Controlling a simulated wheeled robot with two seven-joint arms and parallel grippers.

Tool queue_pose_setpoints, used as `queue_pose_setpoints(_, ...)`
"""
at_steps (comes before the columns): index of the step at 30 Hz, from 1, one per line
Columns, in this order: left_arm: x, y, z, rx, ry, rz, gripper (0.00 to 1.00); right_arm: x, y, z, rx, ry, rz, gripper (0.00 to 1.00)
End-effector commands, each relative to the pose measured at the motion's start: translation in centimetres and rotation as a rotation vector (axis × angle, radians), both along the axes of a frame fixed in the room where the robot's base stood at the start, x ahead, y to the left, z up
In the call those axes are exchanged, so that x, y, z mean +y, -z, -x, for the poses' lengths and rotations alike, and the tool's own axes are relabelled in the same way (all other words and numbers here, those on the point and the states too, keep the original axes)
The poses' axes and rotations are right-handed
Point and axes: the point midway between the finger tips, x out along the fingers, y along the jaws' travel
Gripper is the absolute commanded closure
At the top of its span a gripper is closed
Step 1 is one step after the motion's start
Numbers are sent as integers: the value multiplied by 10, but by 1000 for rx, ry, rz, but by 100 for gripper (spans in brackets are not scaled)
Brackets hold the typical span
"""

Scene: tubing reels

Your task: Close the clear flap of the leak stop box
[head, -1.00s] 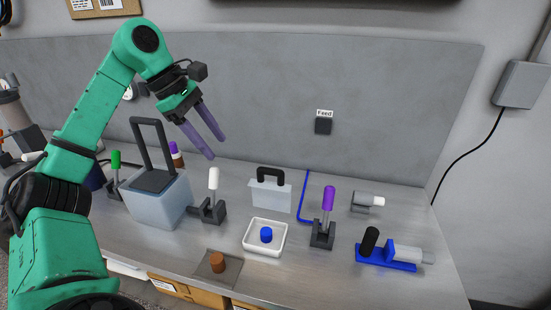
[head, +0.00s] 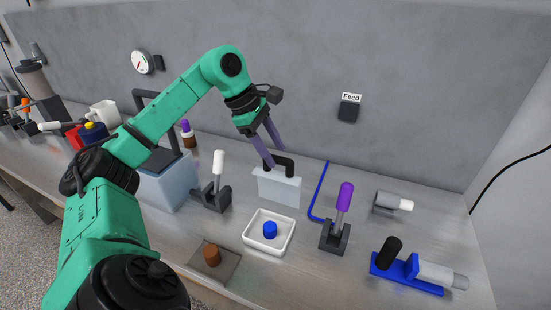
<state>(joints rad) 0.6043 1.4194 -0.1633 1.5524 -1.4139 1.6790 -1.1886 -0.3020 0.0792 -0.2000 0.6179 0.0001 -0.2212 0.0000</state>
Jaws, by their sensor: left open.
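No box in view is marked as the leak stop box. A pale, flat upright panel (head: 279,187) with a black handle (head: 284,163) stands at the back middle of the bench; I cannot tell whether it is the clear flap. My left gripper (head: 276,157) is open and empty, its purple fingers pointing down. In the picture its fingertips overlap the black handle; contact cannot be told. A pale bluish box (head: 168,188) with a dark lid and tall handle stands to the left, partly behind my left arm. My right gripper is not in view.
A white tray (head: 249,239) holding a blue knob (head: 270,229) sits in front of the panel. A white-handled lever (head: 218,166) stands left, a purple-handled lever (head: 343,197) right. A blue-based fitting (head: 408,284) lies at the right. The black Feed box (head: 348,110) is on the wall.

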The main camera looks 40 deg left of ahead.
Motion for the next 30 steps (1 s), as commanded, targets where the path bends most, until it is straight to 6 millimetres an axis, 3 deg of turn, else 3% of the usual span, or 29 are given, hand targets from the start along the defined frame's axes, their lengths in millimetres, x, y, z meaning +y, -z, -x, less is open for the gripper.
queue_pose_setpoints(3, -4, 10, -3, -1, 1, 1, 43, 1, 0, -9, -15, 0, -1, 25)
queue_pose_setpoints(11, -5, 12, -4, -2, 1, 0, 43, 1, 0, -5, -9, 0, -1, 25)
queue_pose_setpoints(15, -4, 12, -4, -2, 1, 0, 97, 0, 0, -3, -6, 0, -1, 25)
queue_pose_setpoints(16, -4, 12, -4, -2, 1, 0, 100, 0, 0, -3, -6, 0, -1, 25)
queue_pose_setpoints(30, -4, 12, -4, -1, 1, -1, 100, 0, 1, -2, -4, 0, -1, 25)
